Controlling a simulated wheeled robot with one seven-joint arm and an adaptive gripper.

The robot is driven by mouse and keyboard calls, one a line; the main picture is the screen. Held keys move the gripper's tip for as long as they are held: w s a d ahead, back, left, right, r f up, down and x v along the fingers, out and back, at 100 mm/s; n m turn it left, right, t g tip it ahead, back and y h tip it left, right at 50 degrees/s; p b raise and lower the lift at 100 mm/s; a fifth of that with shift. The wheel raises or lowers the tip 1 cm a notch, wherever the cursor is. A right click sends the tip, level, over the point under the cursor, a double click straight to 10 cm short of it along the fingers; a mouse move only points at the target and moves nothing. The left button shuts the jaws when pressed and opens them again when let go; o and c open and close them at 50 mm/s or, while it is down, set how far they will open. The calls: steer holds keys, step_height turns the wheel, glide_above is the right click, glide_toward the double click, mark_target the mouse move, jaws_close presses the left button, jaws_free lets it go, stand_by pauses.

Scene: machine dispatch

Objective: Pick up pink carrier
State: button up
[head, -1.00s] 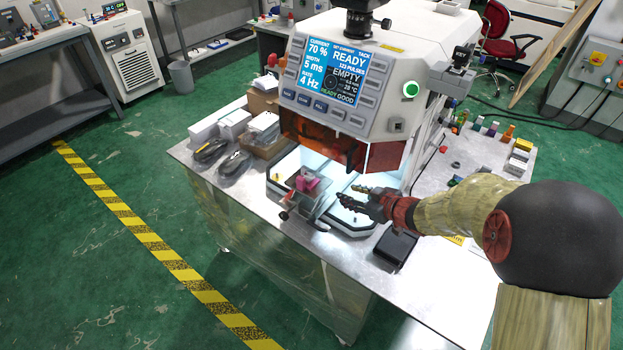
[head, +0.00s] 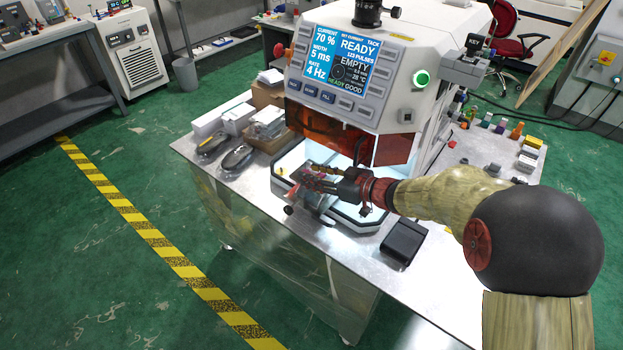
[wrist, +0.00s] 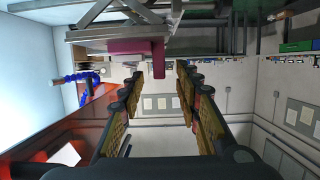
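The pink carrier (wrist: 158,60) shows at the top middle of the wrist view, beside a grey metal fixture (wrist: 100,34). In the head view only small bits of the pink carrier (head: 311,181) show, as my gripper covers most of it. My gripper (head: 316,178) reaches in from the right, at the fixture in front of the machine. In the wrist view my gripper (wrist: 159,82) is open, with a wide gap between its fingers. The carrier's lower end lies just ahead of this gap. I cannot tell whether the fingers touch it.
The machine (head: 395,80) with its orange shield (head: 335,138) stands close behind my gripper. A black box (head: 403,241) lies on the table to the right. White boxes (head: 222,118) and two dark devices (head: 237,158) lie to the left. Several small coloured items line the table's right side.

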steer(key=shift+w+a+f, duration=0.1)
steer(key=shift+w+a, duration=0.1)
steer(key=shift+c, duration=0.7)
jaws_close()
